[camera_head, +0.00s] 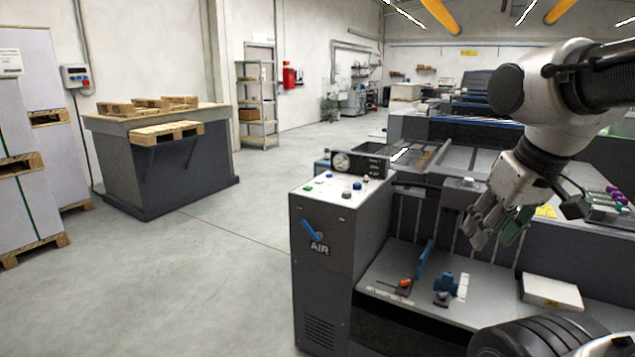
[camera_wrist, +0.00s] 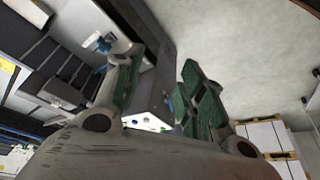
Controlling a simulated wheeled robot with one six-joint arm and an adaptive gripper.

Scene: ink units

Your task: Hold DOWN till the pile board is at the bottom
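My gripper (camera_head: 492,228) hangs at the right in the head view, over the side of the press-like machine. In the wrist view my gripper (camera_wrist: 158,75) shows two green-padded fingers spread apart with nothing held between them. A dark grey cabinet marked AIR (camera_head: 322,265) stands left of the gripper, with several coloured buttons (camera_head: 336,188) on its top; the cabinet also shows between the fingers in the wrist view (camera_wrist: 147,104). No DOWN label is readable. I cannot tell which part is the pile board.
A pressure gauge (camera_head: 343,162) stands on the cabinet's rear edge. Small blue and orange parts lie on the low grey shelf (camera_head: 375,272) beside a white box (camera_head: 551,292). A wall control box (camera_head: 76,76) and a dark bench with wooden pallets (camera_head: 165,170) are far left. Open floor lies between.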

